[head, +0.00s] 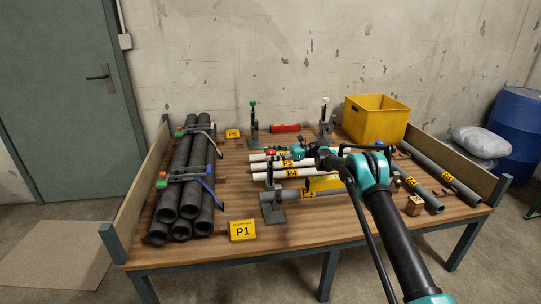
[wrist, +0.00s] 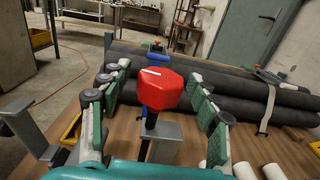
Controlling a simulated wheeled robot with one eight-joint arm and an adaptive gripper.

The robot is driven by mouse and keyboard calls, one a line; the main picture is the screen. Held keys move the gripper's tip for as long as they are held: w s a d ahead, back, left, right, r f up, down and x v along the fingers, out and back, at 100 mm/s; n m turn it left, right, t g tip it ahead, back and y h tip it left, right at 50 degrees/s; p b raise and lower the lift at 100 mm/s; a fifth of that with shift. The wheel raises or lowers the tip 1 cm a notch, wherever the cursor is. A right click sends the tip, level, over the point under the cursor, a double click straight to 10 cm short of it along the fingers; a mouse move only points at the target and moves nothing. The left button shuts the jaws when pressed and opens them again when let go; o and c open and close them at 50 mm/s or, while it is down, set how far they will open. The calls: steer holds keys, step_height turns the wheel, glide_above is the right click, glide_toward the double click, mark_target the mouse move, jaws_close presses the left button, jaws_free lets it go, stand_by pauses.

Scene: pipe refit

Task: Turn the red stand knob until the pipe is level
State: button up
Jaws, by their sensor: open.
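The red knob (wrist: 160,88) tops a dark post on a grey metal stand (wrist: 180,130). In the wrist view it sits between the two spread fingers of my gripper (wrist: 158,92), with visible space on both sides. In the head view the red knob (head: 270,152) shows small, just left of my gripper (head: 290,152). The stand (head: 272,207) stands on the table below it. A grey pipe (head: 293,194) with a yellow label runs right from this stand, its right part hidden behind my arm. I cannot tell whether it is level.
White pipes (head: 262,167) lie behind the stand. Black pipes (head: 185,185) are strapped in a stack at left. A yellow P1 sign (head: 243,230) is in front. Grey pipes (head: 440,170) lie at right.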

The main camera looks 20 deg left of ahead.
steer(key=shift+d, duration=0.1)
steer(key=v, duration=1.1)
steer(key=shift+w+d, duration=0.2)
steer(key=shift+d, duration=0.2)
